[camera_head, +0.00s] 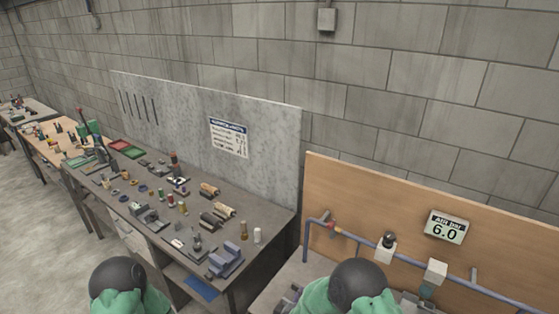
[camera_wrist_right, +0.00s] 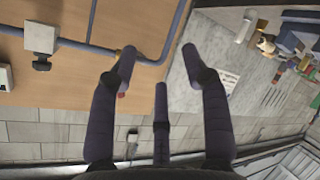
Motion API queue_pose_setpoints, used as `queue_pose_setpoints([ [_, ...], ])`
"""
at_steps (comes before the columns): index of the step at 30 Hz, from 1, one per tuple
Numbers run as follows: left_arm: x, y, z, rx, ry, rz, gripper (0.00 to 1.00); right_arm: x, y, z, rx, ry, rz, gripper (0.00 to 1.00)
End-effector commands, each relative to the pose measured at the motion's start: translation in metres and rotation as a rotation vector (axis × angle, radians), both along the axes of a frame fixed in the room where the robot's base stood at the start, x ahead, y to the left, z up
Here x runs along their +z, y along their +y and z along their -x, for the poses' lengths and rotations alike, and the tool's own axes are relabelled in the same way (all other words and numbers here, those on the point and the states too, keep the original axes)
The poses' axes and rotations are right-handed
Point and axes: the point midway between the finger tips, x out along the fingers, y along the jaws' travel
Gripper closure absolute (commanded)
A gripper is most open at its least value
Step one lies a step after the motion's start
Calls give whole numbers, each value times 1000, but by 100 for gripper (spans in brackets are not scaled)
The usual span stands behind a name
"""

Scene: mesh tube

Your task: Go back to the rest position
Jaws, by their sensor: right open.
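My right gripper (camera_wrist_right: 160,65) shows in the right wrist view with its dark, jointed fingers spread apart and nothing between them. The wooden back board, a pipe and the grey panel lie beyond the fingertips, apart from them. In the head view, rounded green and black parts of my two arms show at the bottom edge, one left of centre and one right of centre. My left gripper is not seen in either view.
A long dark workbench (camera_head: 272,214) holds several small parts and tools, with a grey panel (camera_head: 275,130) behind it. Grey floor (camera_head: 45,200) is clear at left.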

Motion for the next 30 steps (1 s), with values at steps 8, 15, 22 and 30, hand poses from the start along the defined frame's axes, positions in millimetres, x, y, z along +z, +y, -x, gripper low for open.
queue_pose_setpoints([
  [8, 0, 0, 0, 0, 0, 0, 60, -117, -39, 82, -128, 369, -573, 52],
  [15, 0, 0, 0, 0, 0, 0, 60, -161, -46, 187, -361, 692, -925, 52],
  [22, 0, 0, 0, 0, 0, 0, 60, -166, -44, 266, -566, 913, -1097, 52],
  [30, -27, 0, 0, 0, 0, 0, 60, -189, -41, 290, -632, 988, -1138, 52],
])
